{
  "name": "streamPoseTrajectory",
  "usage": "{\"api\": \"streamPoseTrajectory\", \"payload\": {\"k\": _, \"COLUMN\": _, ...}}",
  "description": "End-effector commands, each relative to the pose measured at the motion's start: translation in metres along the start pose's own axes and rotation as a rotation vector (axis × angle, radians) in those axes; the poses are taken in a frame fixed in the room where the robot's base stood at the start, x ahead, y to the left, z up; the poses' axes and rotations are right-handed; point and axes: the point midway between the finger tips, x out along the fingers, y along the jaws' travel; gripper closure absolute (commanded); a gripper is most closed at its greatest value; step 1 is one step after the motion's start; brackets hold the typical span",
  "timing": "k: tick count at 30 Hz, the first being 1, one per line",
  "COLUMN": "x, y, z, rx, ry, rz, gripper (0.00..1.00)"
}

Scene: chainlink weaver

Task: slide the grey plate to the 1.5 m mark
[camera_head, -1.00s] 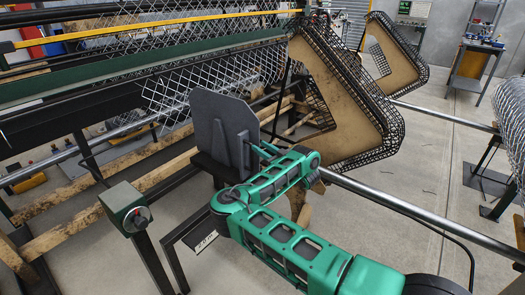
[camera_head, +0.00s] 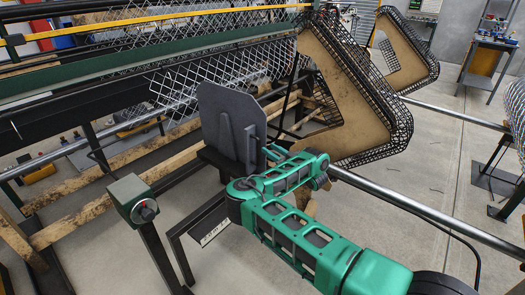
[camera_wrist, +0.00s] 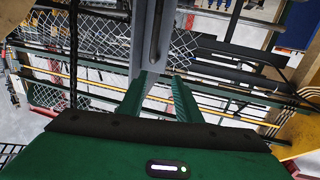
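The grey plate (camera_head: 222,115) stands upright in the head view, left of my gripper, on a dark carriage over the frame. A grey upright handle (camera_head: 250,148) is on its right side. My gripper (camera_head: 272,152) is just right of the handle, with a small gap visible. In the wrist view my two green fingers (camera_wrist: 158,88) are apart, with background between them. The grey handle (camera_wrist: 157,35) is straight ahead, at or just beyond their tips. A small pale strip with marks (camera_head: 213,232) is on the dark frame below; its figures are too small to read.
A brown mesh-edged guard (camera_head: 350,100) rises behind my arm. A steel rail (camera_head: 430,215) runs right. Chain-link mesh (camera_head: 200,85) hangs behind the plate.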

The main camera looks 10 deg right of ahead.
Motion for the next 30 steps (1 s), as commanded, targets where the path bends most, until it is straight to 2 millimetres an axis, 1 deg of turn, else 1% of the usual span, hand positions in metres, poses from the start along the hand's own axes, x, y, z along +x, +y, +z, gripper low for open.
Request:
{"api": "streamPoseTrajectory", "payload": {"k": 1, "x": 0.001, "y": 0.008, "z": 0.018, "rx": 0.008, "ry": -0.004, "rz": 0.001, "gripper": 0.69}}
{"api": "streamPoseTrajectory", "payload": {"k": 3, "x": 0.003, "y": 0.013, "z": 0.039, "rx": 0.011, "ry": -0.005, "rz": -0.001, "gripper": 0.69}}
{"api": "streamPoseTrajectory", "payload": {"k": 6, "x": 0.006, "y": 0.017, "z": 0.060, "rx": 0.010, "ry": 0.000, "rz": -0.004, "gripper": 0.69}}
{"api": "streamPoseTrajectory", "payload": {"k": 9, "x": 0.009, "y": 0.018, "z": 0.072, "rx": 0.007, "ry": 0.009, "rz": -0.007, "gripper": 0.69}}
{"api": "streamPoseTrajectory", "payload": {"k": 20, "x": 0.018, "y": 0.023, "z": 0.081, "rx": 0.010, "ry": 0.010, "rz": 0.001, "gripper": 0.69}}
{"api": "streamPoseTrajectory", "payload": {"k": 25, "x": 0.029, "y": 0.022, "z": 0.080, "rx": 0.011, "ry": 0.011, "rz": 0.001, "gripper": 0.69}}
{"api": "streamPoseTrajectory", "payload": {"k": 29, "x": 0.039, "y": 0.021, "z": 0.073, "rx": 0.008, "ry": 0.018, "rz": -0.004, "gripper": 0.69}}
{"api": "streamPoseTrajectory", "payload": {"k": 30, "x": 0.043, "y": 0.019, "z": 0.075, "rx": 0.007, "ry": 0.016, "rz": -0.008, "gripper": 0.69}}
